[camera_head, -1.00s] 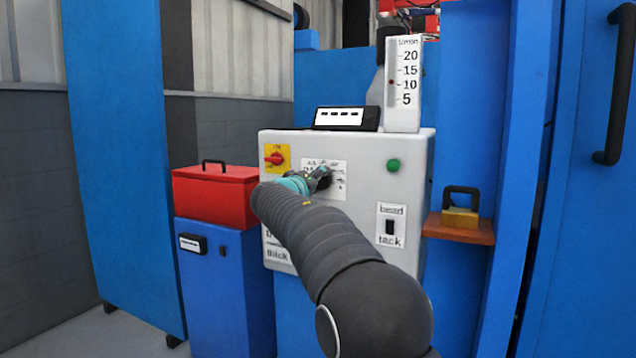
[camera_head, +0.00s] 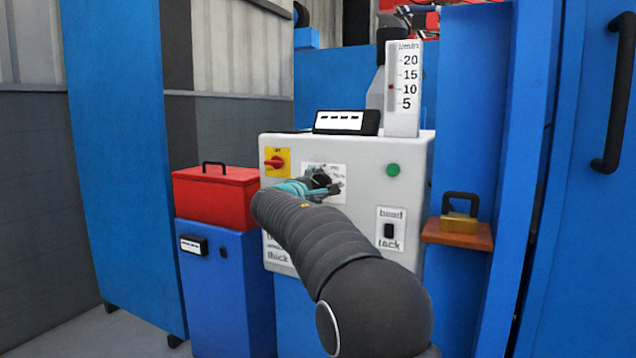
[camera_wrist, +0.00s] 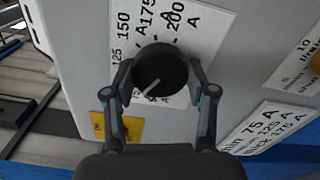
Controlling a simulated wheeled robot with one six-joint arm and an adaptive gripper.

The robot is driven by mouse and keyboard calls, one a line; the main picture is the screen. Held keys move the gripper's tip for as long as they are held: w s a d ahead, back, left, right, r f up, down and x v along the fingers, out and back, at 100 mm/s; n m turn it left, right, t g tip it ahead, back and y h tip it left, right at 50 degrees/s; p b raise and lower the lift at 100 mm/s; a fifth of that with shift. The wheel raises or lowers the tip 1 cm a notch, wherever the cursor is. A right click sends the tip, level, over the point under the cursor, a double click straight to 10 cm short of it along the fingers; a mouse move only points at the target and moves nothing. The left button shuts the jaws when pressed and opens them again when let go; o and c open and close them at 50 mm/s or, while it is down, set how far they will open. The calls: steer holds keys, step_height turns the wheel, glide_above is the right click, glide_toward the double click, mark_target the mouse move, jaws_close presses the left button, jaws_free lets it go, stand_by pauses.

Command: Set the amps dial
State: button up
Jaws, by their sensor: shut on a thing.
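The amps dial (camera_wrist: 162,66) is a round black knob with a white pointer line, on a white scale plate (camera_wrist: 120,22) in the wrist view. Labels 125, 150, 175 and 200 A show beyond it. The pointer aims down and left in that view, away from those labels; what it reads there is hidden or too small to tell. My gripper (camera_wrist: 160,78) is shut on the dial, one finger on each side. In the head view my gripper (camera_head: 324,186) is at the scale plate (camera_head: 338,170) on the white machine front and mostly hides the dial.
The machine front (camera_head: 360,150) also carries a red-on-yellow switch (camera_head: 277,162), a green button (camera_head: 393,170) and a bead/tack switch (camera_head: 390,230). A display (camera_head: 345,121) and flow gauge (camera_head: 403,85) stand on top. A red box (camera_head: 215,190) and a padlock (camera_head: 460,210) flank it.

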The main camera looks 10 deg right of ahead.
steer(key=shift+n+p, duration=0.3)
steer(key=shift+n, duration=0.5)
steer(key=o, duration=1.2)
steer(key=shift+c, duration=0.2)
steer(key=v, duration=1.2)
